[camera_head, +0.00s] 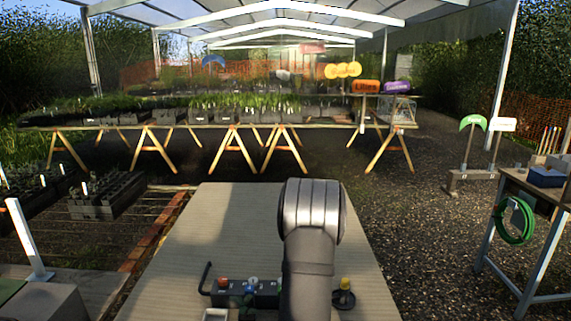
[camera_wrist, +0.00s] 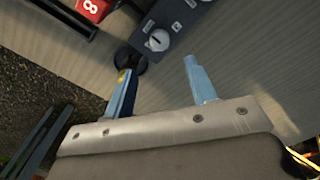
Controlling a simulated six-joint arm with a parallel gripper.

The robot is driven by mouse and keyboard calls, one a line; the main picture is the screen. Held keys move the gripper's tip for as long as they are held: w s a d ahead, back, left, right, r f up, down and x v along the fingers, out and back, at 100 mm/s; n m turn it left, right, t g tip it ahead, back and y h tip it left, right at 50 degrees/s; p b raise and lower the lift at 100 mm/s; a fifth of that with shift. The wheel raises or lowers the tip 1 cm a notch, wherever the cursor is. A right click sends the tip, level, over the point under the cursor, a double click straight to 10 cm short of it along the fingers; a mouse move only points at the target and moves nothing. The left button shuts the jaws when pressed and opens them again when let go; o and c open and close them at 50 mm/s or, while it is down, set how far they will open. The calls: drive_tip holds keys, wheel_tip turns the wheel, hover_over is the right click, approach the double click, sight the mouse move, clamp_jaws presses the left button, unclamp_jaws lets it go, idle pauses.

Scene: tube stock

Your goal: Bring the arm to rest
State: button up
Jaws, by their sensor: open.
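My gripper (camera_wrist: 158,72) shows in the wrist view with its two blue fingers spread apart. Nothing is between them; only the table surface shows there. In the head view my grey arm stands bent over the front of the table (camera_head: 235,215), and it hides my gripper. A dark box with knobs (camera_wrist: 172,28) lies beyond the fingertips in the wrist view. A round black piece (camera_wrist: 128,60) lies close to the left finger, and I cannot tell whether they touch.
A dark box (camera_head: 262,297) with coloured tops and a yellow-topped round black piece (camera_head: 344,297) stand at the table's front. The table's far half is clear. A side table (camera_head: 540,185) stands right.

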wheel_tip(320, 180, up, 9)
wheel_tip(320, 180, down, 18)
drive_tip(key=shift+s+r, duration=0.1)
drive_tip(key=shift+f, duration=0.2)
drive_tip(key=n, duration=0.4)
drive_tip(key=shift+r, duration=0.1)
drive_tip(key=n, duration=0.8)
drive_tip(key=shift+a+n, duration=0.1)
drive_tip(key=shift+n, duration=2.6)
